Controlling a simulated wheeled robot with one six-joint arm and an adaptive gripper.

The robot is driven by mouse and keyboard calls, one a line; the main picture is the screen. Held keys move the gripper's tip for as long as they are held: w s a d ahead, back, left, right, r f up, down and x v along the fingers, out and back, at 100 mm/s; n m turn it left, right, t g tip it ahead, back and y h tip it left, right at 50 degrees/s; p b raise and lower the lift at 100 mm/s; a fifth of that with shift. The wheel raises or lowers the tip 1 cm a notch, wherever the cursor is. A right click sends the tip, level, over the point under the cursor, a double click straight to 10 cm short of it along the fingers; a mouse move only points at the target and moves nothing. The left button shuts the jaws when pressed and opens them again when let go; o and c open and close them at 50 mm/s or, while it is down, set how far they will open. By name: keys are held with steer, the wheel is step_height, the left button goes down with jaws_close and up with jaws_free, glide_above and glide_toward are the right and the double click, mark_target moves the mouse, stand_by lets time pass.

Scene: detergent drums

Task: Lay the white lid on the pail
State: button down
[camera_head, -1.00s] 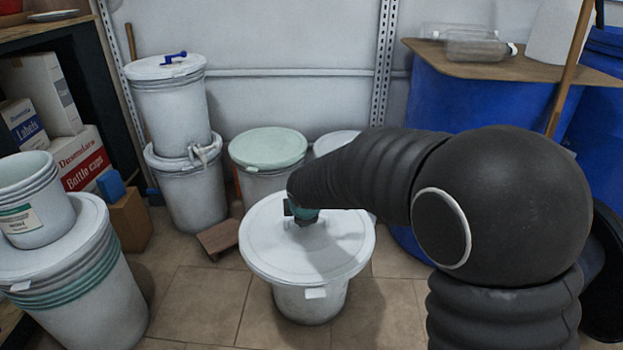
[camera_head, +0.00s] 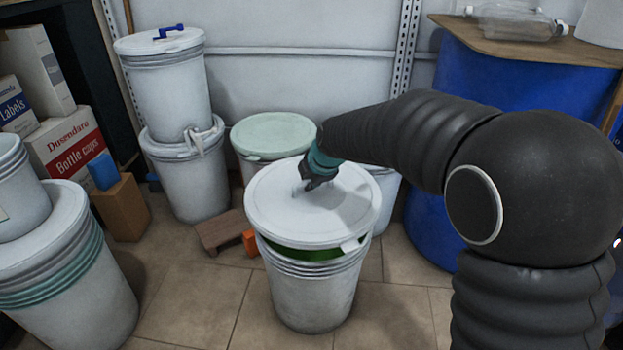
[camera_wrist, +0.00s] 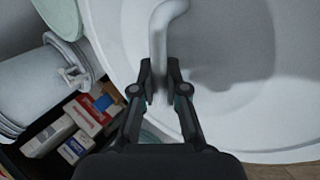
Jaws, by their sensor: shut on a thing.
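The white lid (camera_head: 285,215) is round with a small handle on top. It is over the white pail (camera_head: 315,295), with a gap at the front where green (camera_head: 310,253) shows between lid and rim. Whether the lid touches the rim at the back is hidden. My gripper (camera_head: 312,184) is shut on the lid's handle near the lid's middle. In the wrist view the lid (camera_wrist: 225,50) fills the upper right, and its bent white handle (camera_wrist: 159,40) runs between the fingers of my gripper (camera_wrist: 162,88).
A pail with a pale green lid (camera_head: 272,133) stands close behind. Stacked white pails (camera_head: 170,90) stand at the back left, and more (camera_head: 75,275) at the front left. A blue drum (camera_head: 490,95) is at the right. A small orange thing (camera_head: 250,242) lies left of the pail.

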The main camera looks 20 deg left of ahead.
mark_target(312, 194)
steer(key=shift+f+b, duration=1.05)
steer(key=shift+f, duration=1.55)
steer(key=shift+f, duration=0.8)
stand_by(0.5)
steer(key=c, duration=0.6)
jaws_free()
steer(key=shift+c, duration=0.2)
steer(key=shift+r+p, duration=1.35)
steer(key=shift+r, duration=2.2)
